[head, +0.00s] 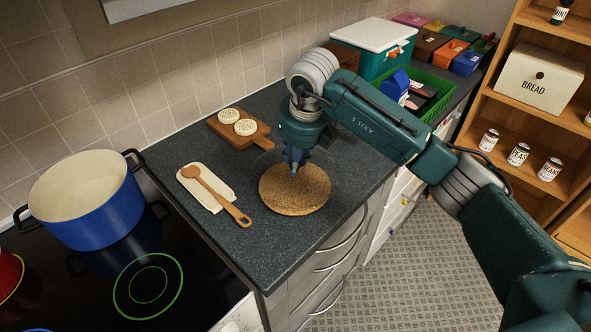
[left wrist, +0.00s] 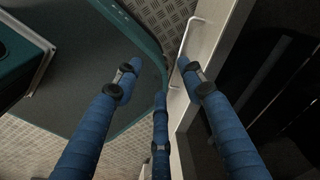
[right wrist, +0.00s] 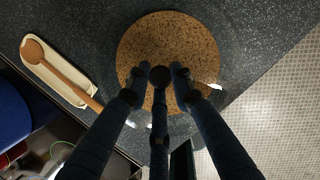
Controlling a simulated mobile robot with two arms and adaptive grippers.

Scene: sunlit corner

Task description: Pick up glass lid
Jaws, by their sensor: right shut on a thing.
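The glass lid (right wrist: 214,87) is clear and hard to make out. In the right wrist view its faint rim and glints show over the cork mat (right wrist: 170,32), with its dark knob (right wrist: 160,76) between my fingertips. My right gripper (head: 294,168) points down over the round cork mat (head: 295,199) and is shut on the lid's knob. I cannot tell whether the lid rests on the mat or hangs just above it. My left gripper (left wrist: 160,72) is open and empty, above the floor beside a white cabinet front (left wrist: 205,45).
A blue pot (head: 88,205) stands on the black hob (head: 185,262) at left. A wooden spoon (head: 215,190) lies on a cream rest (head: 190,186). A board (head: 258,130) with two round pale items is behind. A green crate (head: 436,108) stands farther right. The counter's front corner is clear.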

